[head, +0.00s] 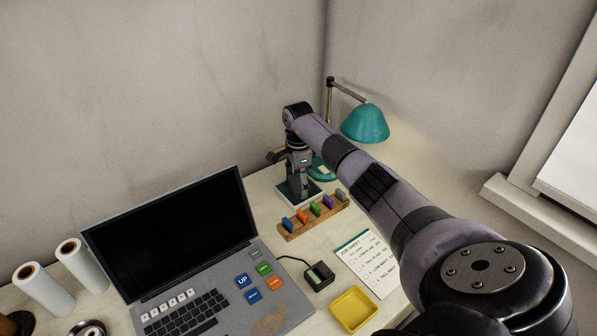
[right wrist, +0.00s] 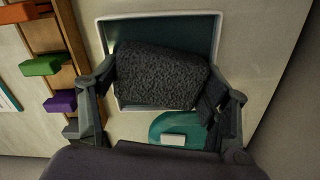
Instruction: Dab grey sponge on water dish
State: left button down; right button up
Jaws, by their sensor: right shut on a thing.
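My right gripper (head: 298,184) reaches down at the back of the desk, over the water dish (head: 314,198). In the right wrist view the gripper (right wrist: 160,90) is shut on the grey sponge (right wrist: 160,75), a dark, rough block held between its fingers. The water dish (right wrist: 213,22) is a white-rimmed rectangle with a dark teal inside, seen behind the sponge. The sponge covers much of the dish, and I cannot tell whether they touch. My left gripper is not in view.
A wooden rack (head: 290,233) with several coloured blocks stands in front of the dish. A teal lamp (head: 366,123) is behind it. A laptop (head: 180,240), a job sheet (head: 366,262), a small black device (head: 318,277) and a yellow tray (head: 354,309) lie nearer.

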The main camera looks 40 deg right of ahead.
aim_at(299, 181)
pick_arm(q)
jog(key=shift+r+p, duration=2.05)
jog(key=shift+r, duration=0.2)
pick_arm(e)
jog(key=shift+r, duration=3.45)
